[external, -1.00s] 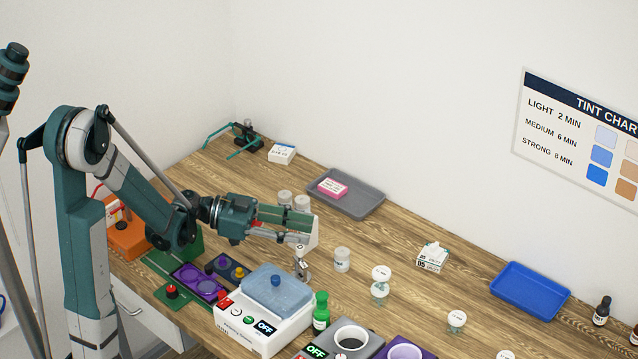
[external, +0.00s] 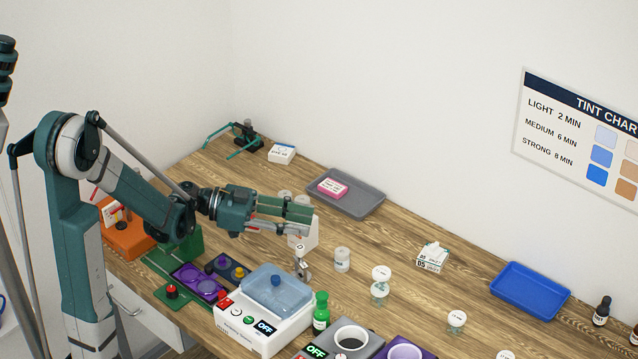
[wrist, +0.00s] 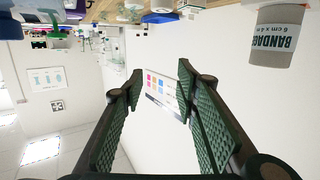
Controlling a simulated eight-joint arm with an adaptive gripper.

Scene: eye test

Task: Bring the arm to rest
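My gripper (external: 310,212) is stretched out level over the left part of the wooden bench, with its dark green fingers pointing right. In the wrist view my gripper (wrist: 160,82) shows two ridged fingers spread apart with nothing between them; only the distant wall chart shows through the gap. The wrist view is upside down. In the external view the fingers appear in front of a white block-like thing (external: 303,236) and partly hide the jars behind; I cannot tell how far apart they are.
A white machine with a blue-lidded tank (external: 277,291) and a green bottle (external: 321,313) stand in front. A grey tray (external: 358,203) lies behind, a blue tray (external: 530,290) at right.

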